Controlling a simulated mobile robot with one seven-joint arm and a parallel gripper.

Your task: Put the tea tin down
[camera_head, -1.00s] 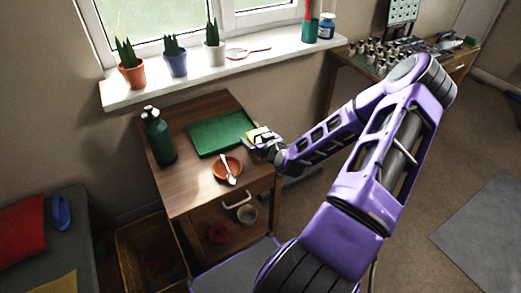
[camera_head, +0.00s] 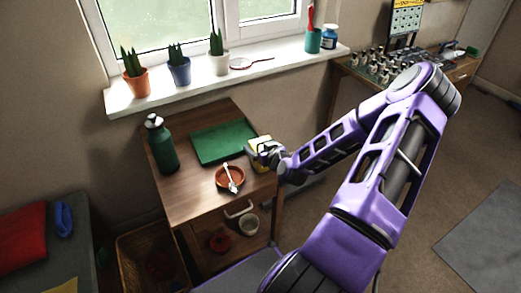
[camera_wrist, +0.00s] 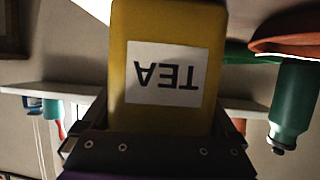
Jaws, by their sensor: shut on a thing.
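The tea tin (camera_wrist: 167,30) is yellow with a white label reading TEA, upside down in the wrist view. My gripper (camera_wrist: 160,140) is shut on it, a dark finger on each side. In the head view the tin (camera_head: 256,142) shows as a small yellow patch at the right edge of the small wooden table (camera_head: 185,205), partly hidden by my gripper (camera_head: 265,150). The tin is beside the green tray or board (camera_head: 222,141). I cannot tell whether its base touches the tabletop.
On the table stand a green bottle (camera_head: 160,145) at the left and an orange-brown dish (camera_head: 222,182) with a light utensil (camera_head: 232,178) in front. The bare wood at the front left is clear. Potted plants (camera_head: 137,83) line the windowsill (camera_head: 225,82) behind.

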